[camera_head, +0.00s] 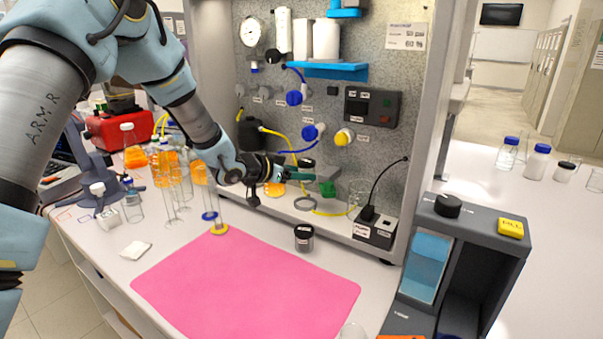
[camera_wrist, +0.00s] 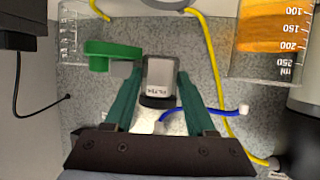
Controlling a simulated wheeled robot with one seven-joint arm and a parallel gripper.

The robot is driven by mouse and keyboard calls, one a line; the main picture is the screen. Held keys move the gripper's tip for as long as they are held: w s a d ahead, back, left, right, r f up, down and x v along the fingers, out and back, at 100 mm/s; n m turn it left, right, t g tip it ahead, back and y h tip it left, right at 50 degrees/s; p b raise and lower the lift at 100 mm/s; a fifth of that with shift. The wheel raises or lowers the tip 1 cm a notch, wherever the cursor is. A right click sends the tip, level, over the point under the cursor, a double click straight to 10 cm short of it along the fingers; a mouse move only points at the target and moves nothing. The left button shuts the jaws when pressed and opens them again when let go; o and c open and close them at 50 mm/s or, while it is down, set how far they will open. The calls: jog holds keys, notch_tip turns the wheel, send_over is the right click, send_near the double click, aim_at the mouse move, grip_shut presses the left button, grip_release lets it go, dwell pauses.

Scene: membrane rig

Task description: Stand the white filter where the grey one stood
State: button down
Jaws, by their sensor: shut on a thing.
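My gripper (camera_head: 284,170) is at the rig's panel, low on its left half. In the wrist view, my gripper (camera_wrist: 160,95) is shut on a small grey body with a dark end and a printed mark, which looks like the grey filter (camera_wrist: 160,72). In the head view, the fingers and the clutter mostly hide it. White cylinders (camera_head: 326,39) stand on a blue shelf (camera_head: 322,70) on the panel, well above my gripper. I cannot tell which white thing is the white filter. A green valve handle (camera_wrist: 112,50) is just left of the held thing in the wrist view.
A beaker of orange liquid (camera_wrist: 268,45) and yellow tubing (camera_wrist: 212,60) are close to my gripper. A grey ring (camera_head: 305,203) lies at the panel's foot. A dark-lidded jar (camera_head: 304,238) stands behind the pink mat (camera_head: 245,285), which is clear. Glassware stands at left.

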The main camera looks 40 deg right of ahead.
aim_at(300, 207)
jog(key=shift+f+b, duration=2.65)
jog(key=shift+f, duration=1.05)
jog(key=shift+f, duration=0.15)
jog(key=shift+c, duration=0.7)
grip_release()
jog(key=b+v, duration=0.2)
jog(key=v, duration=0.8)
jog(key=shift+a+b, duration=0.35)
jog(key=shift+b, duration=0.05)
